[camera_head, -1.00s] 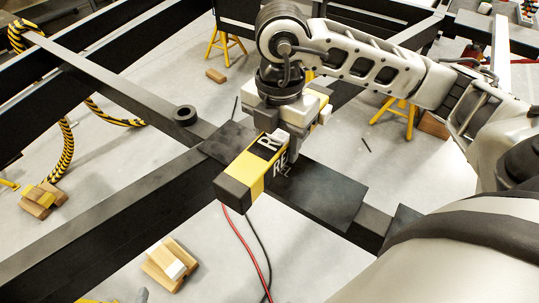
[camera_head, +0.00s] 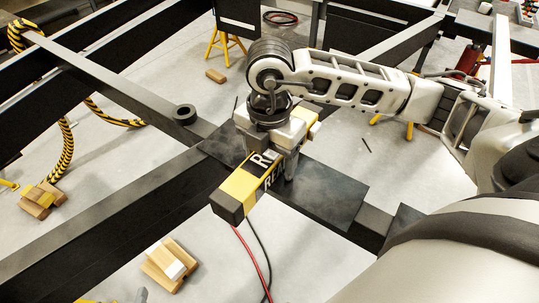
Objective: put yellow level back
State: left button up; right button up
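The far yellow end shows behind the gripper. I cannot tell whether the level touches the plate. My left gripper is not in view.
Dark chassis beams (camera_head: 85,238) cross the view. A black ring (camera_head: 185,115) sits on one beam. Red and black cables (camera_head: 252,262) hang below the level. Wooden blocks (camera_head: 163,268) lie on the grey floor, with a yellow stand (camera_head: 222,45) behind.

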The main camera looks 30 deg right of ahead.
aim_at(269, 152)
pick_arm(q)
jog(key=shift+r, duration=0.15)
pick_arm(e)
jog(key=shift+r, duration=0.1)
jog(key=shift+r, duration=0.3)
pick_arm(q)
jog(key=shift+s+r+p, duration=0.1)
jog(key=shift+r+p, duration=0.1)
jog(key=shift+p, duration=0.75)
pick_arm(e)
notch_tip(269, 152, up, 12)
jog(key=shift+f, duration=0.2)
